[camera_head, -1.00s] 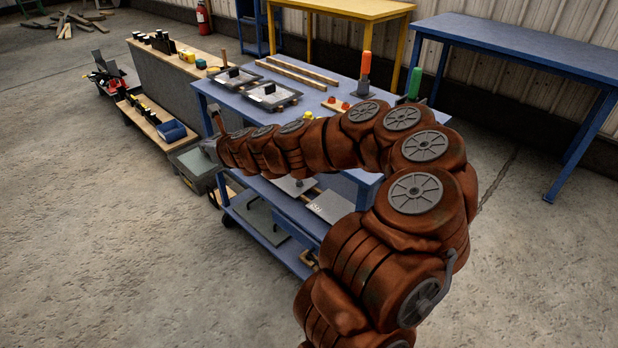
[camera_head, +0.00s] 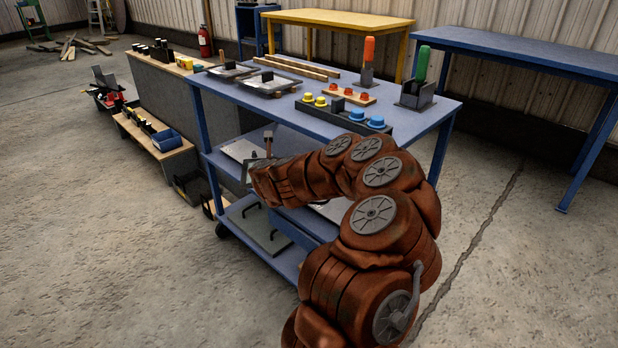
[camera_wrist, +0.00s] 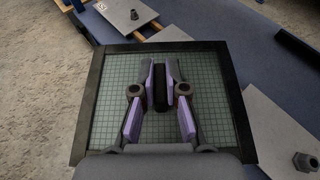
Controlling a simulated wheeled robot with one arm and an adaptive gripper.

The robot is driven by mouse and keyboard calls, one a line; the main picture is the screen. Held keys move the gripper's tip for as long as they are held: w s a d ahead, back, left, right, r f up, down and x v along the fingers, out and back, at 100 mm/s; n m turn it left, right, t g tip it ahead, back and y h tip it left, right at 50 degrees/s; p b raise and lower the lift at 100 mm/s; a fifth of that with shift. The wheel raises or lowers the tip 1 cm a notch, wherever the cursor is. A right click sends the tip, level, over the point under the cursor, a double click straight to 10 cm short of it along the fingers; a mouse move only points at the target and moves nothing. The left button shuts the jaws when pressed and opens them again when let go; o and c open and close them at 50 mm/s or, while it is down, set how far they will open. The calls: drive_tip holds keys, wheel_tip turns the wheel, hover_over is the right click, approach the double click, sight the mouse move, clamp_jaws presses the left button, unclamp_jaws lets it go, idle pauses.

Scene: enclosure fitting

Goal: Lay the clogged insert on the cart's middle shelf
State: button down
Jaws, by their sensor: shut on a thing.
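The clogged insert (camera_wrist: 218,112) is a dark square frame around a grey-green mesh, seen face-on in the wrist view. My gripper (camera_wrist: 160,85) is shut on the black handle at its middle. In the head view my gripper (camera_head: 250,172) is at the cart's left side, below the top and near middle-shelf height; the insert is hard to make out there. The cart's blue middle shelf (camera_head: 218,162) also shows beyond and beside the insert in the wrist view (camera_wrist: 243,45). I cannot tell whether the insert touches it.
Grey plates with knobs lie around the insert (camera_wrist: 272,78), one near wooden strips (camera_wrist: 75,28). The blue cart top (camera_head: 320,125) overhangs the shelf and carries several buttons and tools. A plate with handles (camera_head: 262,228) lies on the bottom shelf.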

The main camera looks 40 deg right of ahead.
drive_tip(key=s+d+f+m+g+h+b, duration=0.2)
drive_tip(key=d+f+m+b, duration=0.15)
drive_tip(key=d, duration=0.45)
drive_tip(key=s+d+f+m+g+h+b, duration=0.2)
drive_tip(key=d+f+b, duration=0.15)
drive_tip(key=d, duration=0.35)
drive_tip(key=s+d+r+m+g+h+b, duration=0.1)
drive_tip(key=s+d+m+g+b, duration=0.2)
drive_tip(key=d, duration=0.7)
drive_tip(key=s+d+r+m+g+b, duration=0.1)
drive_tip(key=s+d+m+g+b, duration=0.3)
drive_tip(key=d, duration=0.6)
drive_tip(key=f+b, duration=0.1)
drive_tip(key=f, duration=0.2)
drive_tip(key=f+n+b, duration=0.1)
drive_tip(key=f, duration=0.2)
drive_tip(key=s+f+n+b, duration=0.1)
drive_tip(key=f, duration=0.3)
drive_tip(key=shift+a+n+t, duration=0.1)
drive_tip(key=shift+n+t, duration=0.15)
drive_tip(key=shift+t, duration=0.05)
drive_tip(key=shift+r, duration=0.2)
drive_tip(key=c, duration=1.2)
unclamp_jaws()
drive_tip(key=shift+f, duration=0.1)
